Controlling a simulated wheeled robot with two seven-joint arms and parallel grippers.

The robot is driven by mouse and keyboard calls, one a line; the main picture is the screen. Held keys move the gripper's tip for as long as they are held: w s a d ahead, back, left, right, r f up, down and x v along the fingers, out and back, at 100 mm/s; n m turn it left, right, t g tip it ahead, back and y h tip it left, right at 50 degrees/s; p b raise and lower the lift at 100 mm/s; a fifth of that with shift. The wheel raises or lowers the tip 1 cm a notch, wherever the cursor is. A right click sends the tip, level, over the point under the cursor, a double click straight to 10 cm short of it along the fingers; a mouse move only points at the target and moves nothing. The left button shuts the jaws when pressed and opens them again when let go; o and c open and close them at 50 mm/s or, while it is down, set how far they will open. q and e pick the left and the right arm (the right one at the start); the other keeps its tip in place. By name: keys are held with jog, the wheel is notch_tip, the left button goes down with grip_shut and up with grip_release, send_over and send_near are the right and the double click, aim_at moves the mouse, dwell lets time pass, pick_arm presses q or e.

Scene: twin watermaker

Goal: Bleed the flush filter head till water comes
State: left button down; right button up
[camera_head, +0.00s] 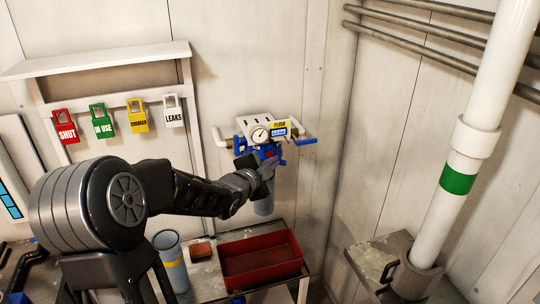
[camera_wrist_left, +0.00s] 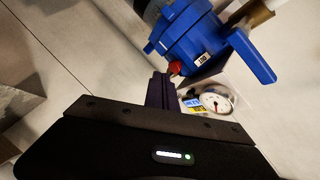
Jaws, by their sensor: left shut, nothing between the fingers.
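The flush filter head (camera_head: 262,136) is mounted on the back wall, with a blue body, a round gauge (camera_head: 260,135) and a small display under a yellow label. A grey filter housing (camera_head: 264,206) hangs below it. In the left wrist view, the blue filter head (camera_wrist_left: 190,38) has a blue lever (camera_wrist_left: 252,57) and a small red knob (camera_wrist_left: 176,67). My left gripper (camera_head: 268,168) is shut and empty in front of the head. Its fingertips (camera_wrist_left: 162,80) are close beside the red knob; I cannot tell whether they touch it. No water shows. My right gripper is out of view.
A red tray (camera_head: 262,281) sits on the bench below the filter. A grey cylinder with a yellow band (camera_head: 170,259) stands left of it. Coloured tags, including the red SHUT tag (camera_head: 66,127), hang on the wall. A white pipe with a green band (camera_head: 458,180) stands at right.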

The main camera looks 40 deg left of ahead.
pick_arm(q)
jog(key=shift+w+a, duration=0.1)
dwell(0.7)
jog(key=shift+w+a, duration=0.15)
jog(key=shift+a, duration=0.1)
jog(key=shift+w+a+b, duration=0.25)
jog(key=shift+a+b, duration=0.05)
jog(key=shift+a, duration=0.1)
dwell(0.8)
dwell(0.3)
jog(key=shift+s+d+b, duration=0.5)
jog(key=shift+d+b, duration=0.2)
jog(key=shift+b, duration=0.05)
